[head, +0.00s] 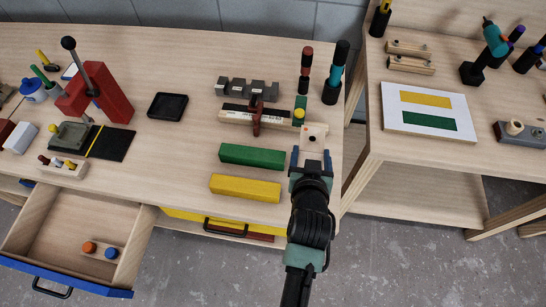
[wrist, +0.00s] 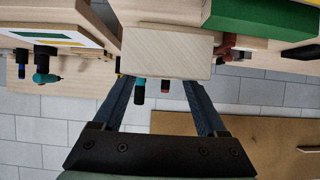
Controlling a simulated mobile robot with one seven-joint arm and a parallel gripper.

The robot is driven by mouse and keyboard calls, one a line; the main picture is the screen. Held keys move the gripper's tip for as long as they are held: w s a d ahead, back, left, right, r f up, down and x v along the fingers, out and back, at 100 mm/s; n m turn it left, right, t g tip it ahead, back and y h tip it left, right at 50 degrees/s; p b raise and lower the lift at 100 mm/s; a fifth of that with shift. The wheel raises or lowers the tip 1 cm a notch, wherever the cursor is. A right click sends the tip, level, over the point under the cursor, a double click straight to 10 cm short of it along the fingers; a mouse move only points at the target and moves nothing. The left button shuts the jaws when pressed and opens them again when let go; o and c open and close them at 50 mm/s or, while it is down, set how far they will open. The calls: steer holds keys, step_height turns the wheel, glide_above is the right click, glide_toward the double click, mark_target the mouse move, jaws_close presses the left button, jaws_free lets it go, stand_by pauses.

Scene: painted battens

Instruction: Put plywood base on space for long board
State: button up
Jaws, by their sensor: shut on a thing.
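My gripper (head: 312,154) is at the right end of the near bench, shut on a pale wooden board (head: 314,134) that looks like the plywood base. The board has a small orange mark and a dark dot on top. In the wrist view the pale board (wrist: 166,54) fills the space between my fingertips (wrist: 155,82). I cannot tell whether it touches the bench. No space labelled for a long board can be read. A white sheet (head: 390,118) with a yellow and a green rectangle lies on the right table.
A green batten (head: 252,156) and a yellow batten (head: 245,188) lie left of my gripper. An open drawer (head: 40,236) juts out at lower left. A gap separates the two tables.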

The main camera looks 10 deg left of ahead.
steer(key=f, duration=0.5)
steer(key=shift+s+f, duration=0.25)
steer(key=shift+f, duration=2.2)
steer(key=shift+f+b, duration=0.15)
steer(key=shift+b, duration=0.2)
steer(key=o, duration=1.3)
